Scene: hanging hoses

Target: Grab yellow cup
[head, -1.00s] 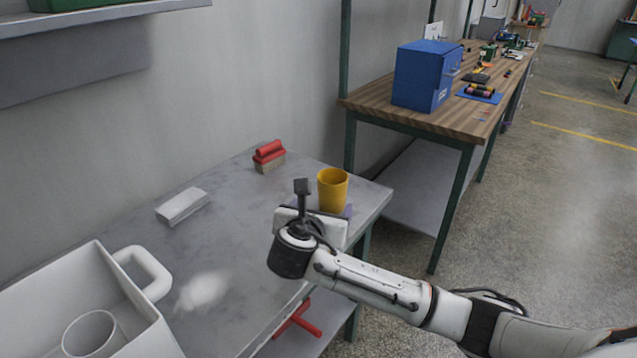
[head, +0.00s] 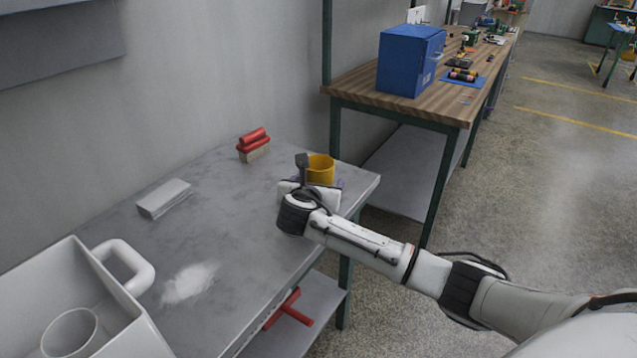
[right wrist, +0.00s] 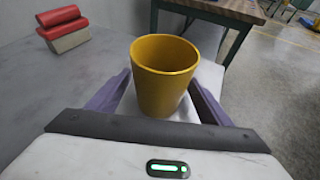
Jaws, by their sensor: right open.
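The yellow cup (head: 321,168) stands upright near the far right corner of the grey table (head: 225,190). My right gripper (head: 315,186) is just in front of it and hides the cup's lower part in the head view. In the right wrist view the cup (right wrist: 163,75) sits between the two purple fingers of my right gripper (right wrist: 160,98). The fingers are spread, with a gap visible on each side of the cup. My left gripper is not in view.
A red-handled brush (head: 253,145) and a pale block (head: 164,198) lie toward the wall. A white bin (head: 125,325) with a cup inside stands at the near left. White powder (head: 190,283) lies on the table. A wooden workbench (head: 355,88) with a blue cabinet (head: 408,65) stands behind.

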